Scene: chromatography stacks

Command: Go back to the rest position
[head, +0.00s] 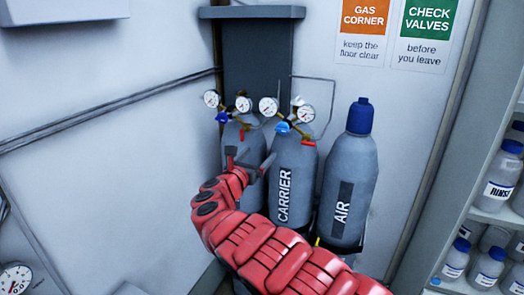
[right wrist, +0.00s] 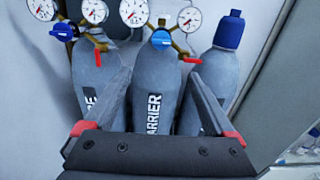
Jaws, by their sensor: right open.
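My right gripper (head: 250,160) is open and empty in front of the gas cylinders, with my red arm reaching in from the lower right. In the right wrist view its two fingers (right wrist: 158,76) are spread, with the CARRIER cylinder (right wrist: 153,92) seen between them. The grey CARRIER cylinder (head: 292,180) stands upright in the middle. A similar cylinder (head: 246,140) stands to its left, partly hidden by my gripper. Whether a finger touches either cylinder I cannot tell. My left gripper is not in view.
Brass regulators with gauges (head: 268,107) and blue knobs top the two left cylinders. The AIR cylinder (head: 350,170) has a blue cap. A shelf (head: 485,215) with several bottles stands at the right. A gauge (head: 15,278) shows at lower left. Walls close in behind.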

